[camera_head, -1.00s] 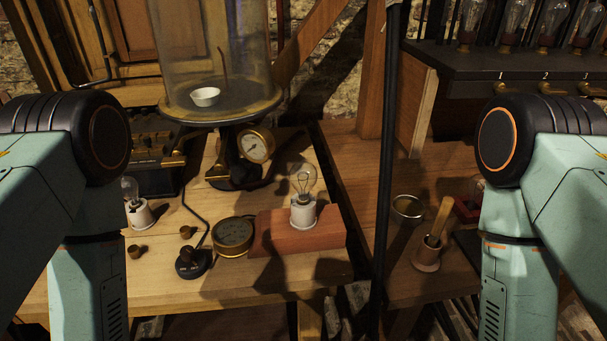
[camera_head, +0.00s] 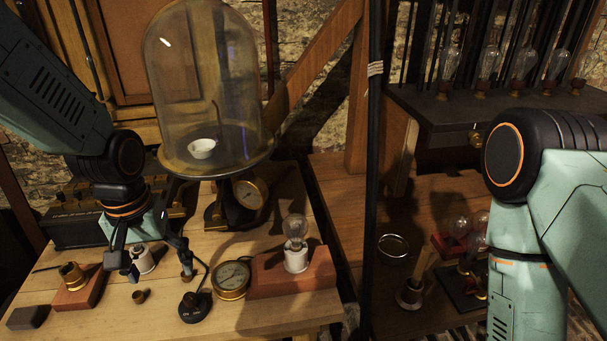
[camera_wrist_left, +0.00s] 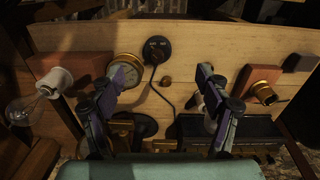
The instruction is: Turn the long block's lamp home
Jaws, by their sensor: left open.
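The long block (camera_head: 290,279) is red-brown and lies on the wooden bench, right of the gauge. A clear glass lamp (camera_head: 295,230) stands upright in the white socket (camera_head: 296,260) on it. In the left wrist view the lamp (camera_wrist_left: 22,110) and the long block (camera_wrist_left: 75,65) are at the left. How far the lamp is seated in its socket I cannot tell. My left gripper (camera_head: 158,268) is open and empty, pointing down over the bench, well left of the long block. Its spread fingers also show in the left wrist view (camera_wrist_left: 163,80). My right gripper is out of view.
A round gauge (camera_head: 231,280) and a black switch (camera_head: 194,306) with a cable lie between gripper and long block. A glass bell jar (camera_head: 208,90) stands behind. A short block (camera_head: 82,290) with a brass socket (camera_head: 72,275) is at left. A white socket (camera_head: 143,260) is behind my left gripper.

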